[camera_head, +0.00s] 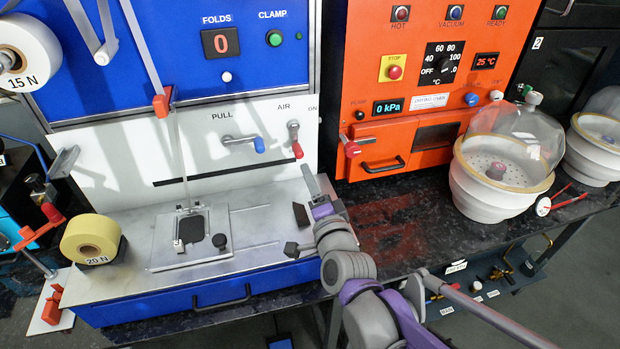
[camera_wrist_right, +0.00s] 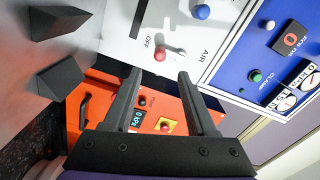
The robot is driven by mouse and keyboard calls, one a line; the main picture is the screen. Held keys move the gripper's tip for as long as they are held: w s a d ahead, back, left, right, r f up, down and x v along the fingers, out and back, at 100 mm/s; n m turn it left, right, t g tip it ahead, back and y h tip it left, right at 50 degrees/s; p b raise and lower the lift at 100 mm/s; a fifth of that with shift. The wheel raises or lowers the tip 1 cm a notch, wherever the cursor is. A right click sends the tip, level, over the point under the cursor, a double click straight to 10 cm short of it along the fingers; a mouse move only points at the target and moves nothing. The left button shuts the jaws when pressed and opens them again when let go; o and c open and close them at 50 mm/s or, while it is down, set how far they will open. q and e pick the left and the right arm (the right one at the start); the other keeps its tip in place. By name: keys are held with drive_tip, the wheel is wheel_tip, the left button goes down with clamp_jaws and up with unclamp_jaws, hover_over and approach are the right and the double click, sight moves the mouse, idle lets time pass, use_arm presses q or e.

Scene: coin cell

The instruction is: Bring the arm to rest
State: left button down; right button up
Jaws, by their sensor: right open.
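My right arm (camera_head: 347,265) reaches up from the lower middle of the head view, over the right end of the blue machine's deck. My right gripper (camera_head: 308,170) points up toward the white panel, just below the AIR lever (camera_head: 297,150). In the right wrist view my right gripper (camera_wrist_right: 158,74) is open, with nothing between its fingers. The lever's red tip (camera_wrist_right: 160,55) shows beyond the fingertips, beside the OFF label, and looks apart from them. My left gripper is in neither view.
An orange oven (camera_head: 420,100) stands to the right, with a glass-domed white vessel (camera_head: 500,180) on the dark bench. Black wedge-shaped pieces (camera_wrist_right: 60,22) sit close to the right gripper. A yellow 20 N roll (camera_head: 90,238) is at the deck's left.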

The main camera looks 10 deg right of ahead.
drive_tip(key=s+d+f+n+g+p, duration=0.1)
drive_tip(key=s+f+n+g, duration=0.3)
drive_tip(key=s, duration=0.4)
drive_tip(key=s+d+f+n+g+p, duration=0.2)
drive_tip(key=s+f+n+g+p, duration=0.1)
drive_tip(key=s, duration=0.5)
drive_tip(key=s+d+f+n+g+p, duration=0.1)
drive_tip(key=s+f+n+g+p, duration=0.1)
drive_tip(key=s+f+n+g, duration=0.3)
drive_tip(key=s+f+n, duration=0.1)
drive_tip(key=s+n, duration=0.1)
drive_tip(key=s, duration=0.1)
drive_tip(key=shift+s+d+g+h, duration=0.25)
drive_tip(key=shift+d+g+h, duration=0.05)
drive_tip(key=shift+d, duration=0.1)
drive_tip(key=shift+r, duration=0.1)
